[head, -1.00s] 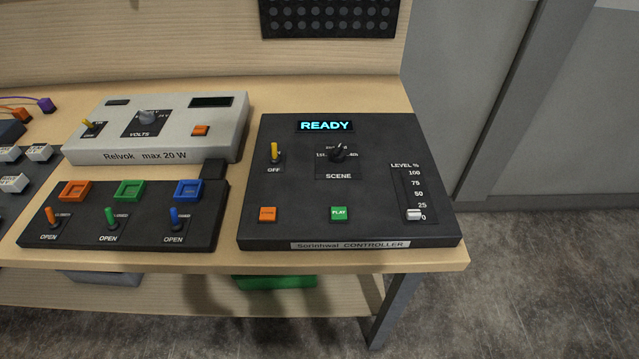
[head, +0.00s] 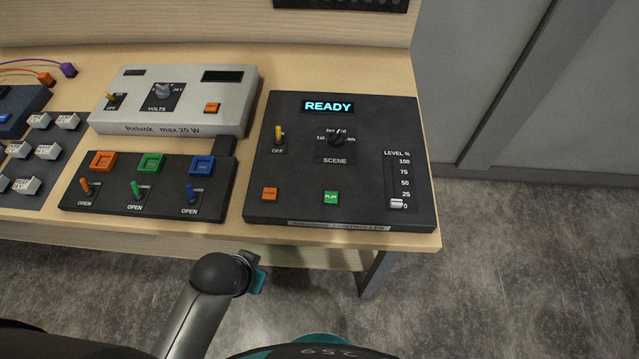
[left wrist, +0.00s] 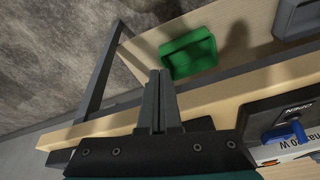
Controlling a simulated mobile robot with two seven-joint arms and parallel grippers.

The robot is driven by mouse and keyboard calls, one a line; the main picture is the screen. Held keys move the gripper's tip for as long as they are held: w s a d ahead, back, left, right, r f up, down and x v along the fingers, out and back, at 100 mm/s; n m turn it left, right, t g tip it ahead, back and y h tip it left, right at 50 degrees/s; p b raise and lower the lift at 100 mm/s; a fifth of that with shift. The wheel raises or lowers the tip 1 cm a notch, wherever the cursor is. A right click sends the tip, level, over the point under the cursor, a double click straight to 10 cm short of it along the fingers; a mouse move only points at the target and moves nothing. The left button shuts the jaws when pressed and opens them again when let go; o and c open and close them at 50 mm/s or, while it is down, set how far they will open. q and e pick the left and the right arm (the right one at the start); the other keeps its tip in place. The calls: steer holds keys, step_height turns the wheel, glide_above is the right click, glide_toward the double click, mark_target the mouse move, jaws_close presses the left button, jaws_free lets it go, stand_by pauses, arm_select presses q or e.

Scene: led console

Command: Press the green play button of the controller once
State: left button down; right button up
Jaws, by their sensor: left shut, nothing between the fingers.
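The black controller (head: 375,160) sits at the right end of the bench, its display (head: 328,106) reading READY. Its green play button (head: 331,198) is on the lower front half, right of an orange button (head: 270,194). Nothing covers or touches the play button. My left arm shows at the bottom of the head view, in front of the bench edge, below and left of the controller. My left gripper (left wrist: 160,98) shows in the left wrist view with its two dark fingers together and empty. My right gripper is not in view.
A black switch panel (head: 110,205) with coloured buttons and toggles lies left of the controller, below a grey power supply (head: 240,95). The controller has a yellow toggle (head: 278,133), a scene knob (head: 337,139) and a level slider (head: 397,204) at 0. A green bin (left wrist: 190,52) is below the bench top.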

arm_select(q)
steer(key=w+d+r+m+t+p, duration=0.1)
steer(key=w+d+r+m+p, duration=0.15)
steer(key=r, duration=0.65)
step_height(320, 180, up, 8)
steer(key=r+m+t+h+p, duration=0.15)
steer(key=m+h, duration=0.45)
steer(key=m, duration=2.5)
glide_above(328, 201)
steer(key=f, duration=0.1)
steer(key=shift+a+p, duration=0.1)
steer(key=shift+p, duration=0.3)
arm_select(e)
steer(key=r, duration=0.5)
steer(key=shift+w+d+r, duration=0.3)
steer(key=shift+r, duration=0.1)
arm_select(q)
steer(key=shift+f+n, duration=0.1)
steer(key=shift+n, duration=0.15)
step_height(328, 201, down, 8)
steer(key=b, duration=0.7)
steer(key=shift+b, duration=0.3)
steer(key=shift+f, duration=0.35)
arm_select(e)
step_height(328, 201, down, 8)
